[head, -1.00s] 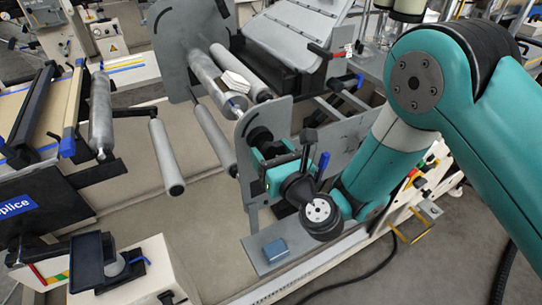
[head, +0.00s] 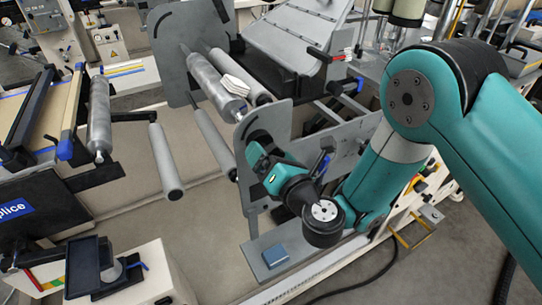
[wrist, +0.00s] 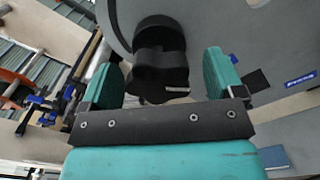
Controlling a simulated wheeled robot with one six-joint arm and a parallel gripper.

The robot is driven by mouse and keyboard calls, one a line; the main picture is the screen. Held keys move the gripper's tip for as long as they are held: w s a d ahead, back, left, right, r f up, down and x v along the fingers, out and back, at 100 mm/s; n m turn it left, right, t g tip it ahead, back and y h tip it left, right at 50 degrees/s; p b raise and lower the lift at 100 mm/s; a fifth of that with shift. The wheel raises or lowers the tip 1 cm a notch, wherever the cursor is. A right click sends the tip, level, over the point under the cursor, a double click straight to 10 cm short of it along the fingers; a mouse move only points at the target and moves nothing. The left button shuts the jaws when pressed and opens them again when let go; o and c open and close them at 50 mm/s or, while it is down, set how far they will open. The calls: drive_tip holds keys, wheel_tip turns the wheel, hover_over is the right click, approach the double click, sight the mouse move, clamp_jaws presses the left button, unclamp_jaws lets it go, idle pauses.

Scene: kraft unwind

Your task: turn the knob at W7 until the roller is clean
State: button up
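A black knob (wrist: 160,72) with a raised grip sits on a grey side plate (wrist: 225,25) in the wrist view. My gripper (wrist: 165,56) is open, with one teal finger on each side of the knob and a visible gap to both. In the head view my gripper (head: 256,158) is at the plate's near face, and the knob is mostly hidden there. A grey metal roller (head: 206,75) runs back from the plate, with a white pad (head: 235,86) against it. I cannot tell how clean its surface is. No readable W7 mark shows.
A blue-grey box (head: 275,256) lies on a ledge below the plate. Other rollers (head: 166,163) stand to the left. A black tray (head: 90,265) sits on a white cabinet at the lower left. A blue label (wrist: 300,79) is on the plate right of the knob.

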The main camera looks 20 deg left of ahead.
drive_tip(key=shift+f+b, duration=0.1)
drive_tip(key=shift+b, duration=0.25)
drive_tip(key=shift+s+d+f+b, duration=0.15)
drive_tip(key=shift+s+b, duration=0.05)
drive_tip(key=shift+b, duration=0.5)
drive_tip(key=b+v, duration=0.6)
drive_tip(key=b, duration=0.4)
drive_tip(key=shift+d+r, duration=0.15)
drive_tip(key=shift+r, duration=0.2)
drive_tip(key=shift+s, duration=0.15)
